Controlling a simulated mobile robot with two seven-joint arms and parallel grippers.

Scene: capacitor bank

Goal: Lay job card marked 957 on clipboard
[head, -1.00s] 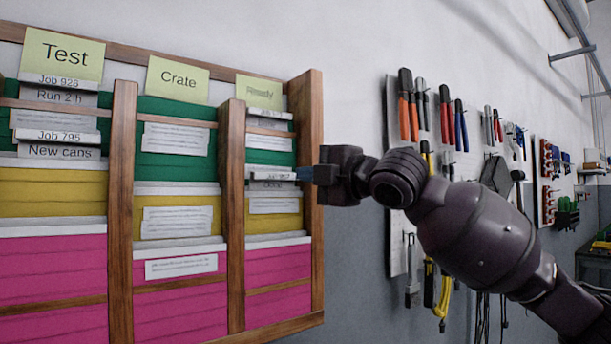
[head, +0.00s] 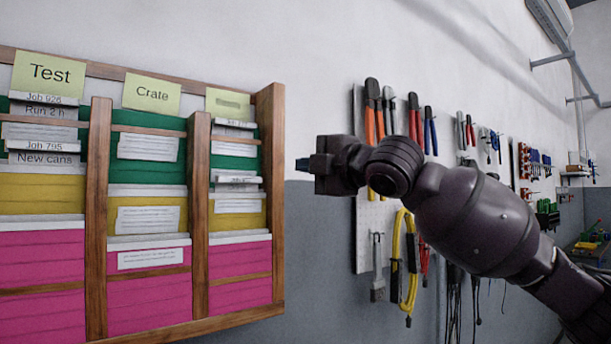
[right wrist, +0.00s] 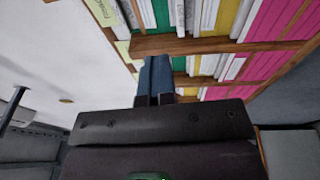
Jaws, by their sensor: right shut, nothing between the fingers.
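No card with a readable 957 shows. A card in the right column (head: 237,181) of the wall rack, at the yellow folders, is edge-on and its print cannot be read. My right gripper (head: 303,163) is shut and empty, to the right of the rack and apart from it. In the right wrist view its blue fingertips (right wrist: 158,75) are together, in front of the rack's wooden edge. Cards reading Job 926 (head: 44,98) and Job 795 (head: 42,142) sit in the left column. No clipboard and no left gripper are in view.
The wooden rack (head: 268,200) holds green, yellow and magenta folders under labels reading Test (head: 49,73) and Crate (head: 152,94). Pegboards with tools, including red-handled pliers (head: 414,125), hang behind my right arm. A bench (head: 594,250) stands at the far right.

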